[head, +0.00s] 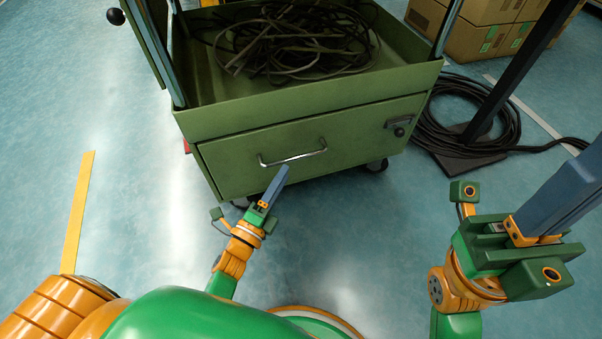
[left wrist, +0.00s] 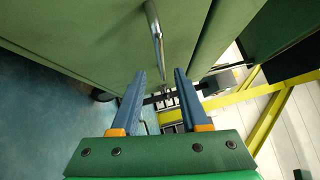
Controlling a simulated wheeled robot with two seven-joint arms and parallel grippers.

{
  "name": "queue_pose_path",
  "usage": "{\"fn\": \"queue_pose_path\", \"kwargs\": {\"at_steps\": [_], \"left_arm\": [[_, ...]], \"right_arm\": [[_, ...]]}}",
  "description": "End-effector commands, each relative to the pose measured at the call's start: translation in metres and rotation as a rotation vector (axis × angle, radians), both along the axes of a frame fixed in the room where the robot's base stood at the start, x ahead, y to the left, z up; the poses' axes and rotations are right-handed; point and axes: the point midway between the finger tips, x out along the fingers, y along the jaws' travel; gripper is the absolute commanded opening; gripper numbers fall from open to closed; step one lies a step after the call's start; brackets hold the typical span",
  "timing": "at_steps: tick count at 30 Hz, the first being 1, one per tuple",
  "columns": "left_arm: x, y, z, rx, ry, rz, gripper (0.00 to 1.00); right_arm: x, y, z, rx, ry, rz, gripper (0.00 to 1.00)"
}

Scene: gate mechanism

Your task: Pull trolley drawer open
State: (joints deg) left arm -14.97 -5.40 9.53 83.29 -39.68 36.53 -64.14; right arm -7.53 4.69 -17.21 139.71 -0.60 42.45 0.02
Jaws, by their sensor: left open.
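The green trolley (head: 190,122) stands ahead of me, with a shut drawer (head: 235,172) across its front. A curved metal handle (head: 293,158) sits at the middle of the drawer front; the handle (left wrist: 155,38) also shows in the left wrist view. My left gripper (head: 281,172) is just below and in front of the handle, pointing up at it. In the left wrist view the left gripper (left wrist: 160,73) is open, its blue fingers apart with the handle ahead of the gap. My right gripper (head: 572,192) is raised at the right, away from the trolley; its finger gap cannot be made out.
Dark cables (head: 290,40) lie in the trolley's top tray. A dark latch (head: 399,127) is at the drawer's upper right. A black post, a coiled cable (head: 440,125) and cardboard boxes (head: 470,40) stand at the right. The floor before the drawer is clear.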

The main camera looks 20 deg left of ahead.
Motion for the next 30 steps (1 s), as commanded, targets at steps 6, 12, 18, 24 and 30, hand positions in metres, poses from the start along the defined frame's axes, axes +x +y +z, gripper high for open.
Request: {"fn": "queue_pose_path", "kwargs": {"at_steps": [6,12,18,24,30], "left_arm": [[0.042,-0.008,0.007,-0.001,-0.002,0.001,0.45],[0.061,-0.012,0.010,-0.004,0.004,0.001,0.45],[0.062,-0.012,0.011,-0.004,0.005,0.001,0.45],[0.061,-0.012,0.011,-0.005,0.005,0.002,0.00],[0.061,-0.012,0.010,-0.005,0.006,0.002,0.00]], "right_arm": [[-0.003,-0.002,-0.004,0.014,-0.048,0.005,0.00],[-0.004,-0.001,0.001,0.010,-0.073,0.004,0.00],[-0.004,-0.001,0.002,0.010,-0.072,0.004,0.00],[-0.004,-0.001,0.002,0.010,-0.071,0.004,0.00],[-0.004,-0.001,0.002,0.010,-0.071,0.005,0.00]]}}
